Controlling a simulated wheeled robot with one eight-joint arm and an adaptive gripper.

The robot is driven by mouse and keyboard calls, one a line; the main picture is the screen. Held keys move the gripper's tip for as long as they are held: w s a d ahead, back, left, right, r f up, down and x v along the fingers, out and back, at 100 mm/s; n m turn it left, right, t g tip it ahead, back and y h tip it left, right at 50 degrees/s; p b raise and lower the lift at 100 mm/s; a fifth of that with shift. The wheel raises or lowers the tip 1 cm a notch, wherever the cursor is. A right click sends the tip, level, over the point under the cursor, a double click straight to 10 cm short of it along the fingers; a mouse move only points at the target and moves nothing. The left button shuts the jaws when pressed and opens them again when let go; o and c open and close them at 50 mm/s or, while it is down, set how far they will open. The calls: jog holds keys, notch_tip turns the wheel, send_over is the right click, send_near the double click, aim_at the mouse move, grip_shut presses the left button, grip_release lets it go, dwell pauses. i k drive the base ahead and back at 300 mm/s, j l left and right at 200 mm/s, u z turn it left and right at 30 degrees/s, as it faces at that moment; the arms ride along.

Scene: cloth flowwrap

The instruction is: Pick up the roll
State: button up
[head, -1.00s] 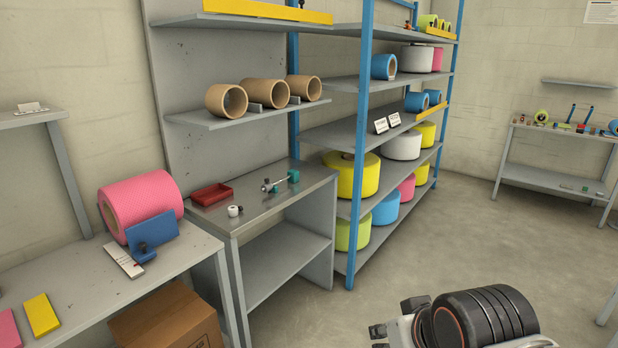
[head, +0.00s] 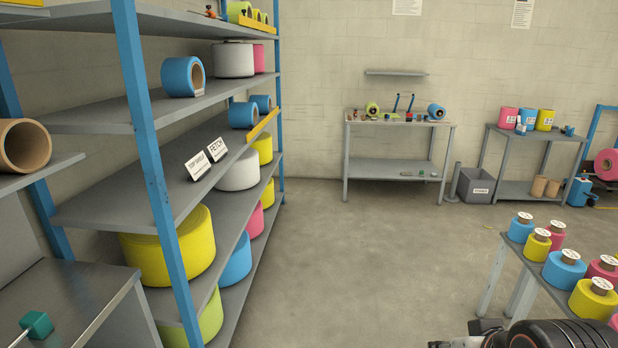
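Several rolls stand on the blue-posted shelf rack at left in the head view, and I cannot tell which one the task means. A blue roll (head: 171,77) lies on an upper shelf with a white roll (head: 233,60) behind it. Two smaller blue rolls (head: 243,115) lie one shelf lower, beyond a card reading FETCH (head: 218,149) and a second card (head: 197,165). Lower down are a big yellow roll (head: 190,246) and a white roll (head: 238,176). My gripper (head: 462,340) shows only partly at the bottom right edge, far from the rack; its opening is cut off.
A table with several small colored rolls (head: 564,269) stands at right, close to my arm. A workbench (head: 398,122) and a grey bin (head: 475,184) stand at the back wall. The floor (head: 360,260) between rack and table is clear.

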aim_at(180, 76)
jog(key=i+u, duration=0.2)
jog(key=i, duration=0.3)
jog(key=i+l+u, duration=0.2)
jog(key=i, duration=0.3)
jog(key=i+l+u, duration=0.2)
jog(key=i, duration=0.25)
jog(key=i+l+u, duration=0.2)
jog(key=i+l, duration=0.15)
jog(key=i, duration=0.1)
